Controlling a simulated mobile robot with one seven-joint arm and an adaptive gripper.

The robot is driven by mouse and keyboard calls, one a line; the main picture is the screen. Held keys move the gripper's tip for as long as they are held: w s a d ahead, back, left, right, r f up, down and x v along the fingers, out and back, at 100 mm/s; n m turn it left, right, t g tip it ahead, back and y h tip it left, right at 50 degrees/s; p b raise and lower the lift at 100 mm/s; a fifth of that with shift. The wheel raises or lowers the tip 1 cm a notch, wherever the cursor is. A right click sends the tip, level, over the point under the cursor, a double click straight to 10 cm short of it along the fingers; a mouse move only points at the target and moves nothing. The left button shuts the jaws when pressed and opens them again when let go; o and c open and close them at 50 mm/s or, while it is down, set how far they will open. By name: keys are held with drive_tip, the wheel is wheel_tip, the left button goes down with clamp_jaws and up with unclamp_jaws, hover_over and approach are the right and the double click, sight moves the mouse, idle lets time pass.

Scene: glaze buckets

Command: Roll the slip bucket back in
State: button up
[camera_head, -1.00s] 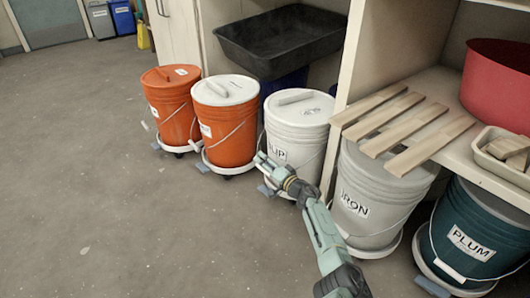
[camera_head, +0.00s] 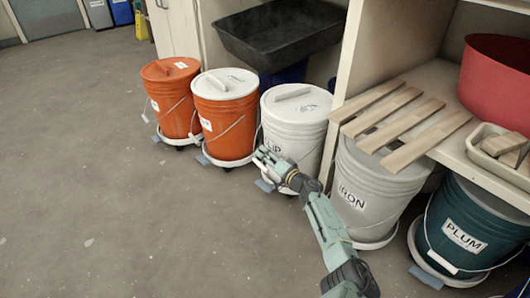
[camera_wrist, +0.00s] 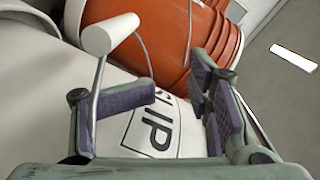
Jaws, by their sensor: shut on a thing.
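The slip bucket (camera_head: 293,125) is a white pail with a lid, its label partly hidden by my gripper. It stands on a low wheeled dolly in front of the shelf, right of the orange buckets. My gripper (camera_head: 264,158) is at its front side. In the wrist view, the "SLIP" label (camera_wrist: 153,130) lies between my gripper's fingers (camera_wrist: 178,100), and the white handle grip (camera_wrist: 108,35) and its wire are by the left finger. My gripper is shut on the slip bucket's handle, though the exact contact is hard to see.
Two orange buckets (camera_head: 226,125) (camera_head: 170,100) on dollies stand at left. The iron bucket (camera_head: 370,195) and the dark plum bucket (camera_head: 465,230) sit under the slatted shelf (camera_head: 405,120) at right. A black tray (camera_head: 280,35) is above the slip bucket. The floor (camera_head: 90,200) at left is clear.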

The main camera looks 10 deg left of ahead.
drive_tip(key=shift+s+d+r+p, duration=0.3)
drive_tip(key=shift+d+r+p, duration=0.05)
drive_tip(key=shift+d+p, duration=0.3)
drive_tip(key=shift+s+d+r+p, duration=0.3)
drive_tip(key=shift+d+r+p, duration=0.1)
drive_tip(key=shift+d+p, duration=0.25)
drive_tip(key=shift+s+d+r+p, duration=0.35)
drive_tip(key=shift+d+p, duration=0.2)
drive_tip(key=shift+p, duration=0.15)
drive_tip(key=f+p+v, duration=0.1)
drive_tip(key=p+v, duration=0.4)
drive_tip(key=v, duration=0.1)
drive_tip(key=shift+s+p, duration=0.25)
drive_tip(key=shift+p, duration=0.1)
drive_tip(key=shift+d+f, duration=0.1)
drive_tip(key=shift+f, duration=0.05)
drive_tip(key=shift+p, duration=0.3)
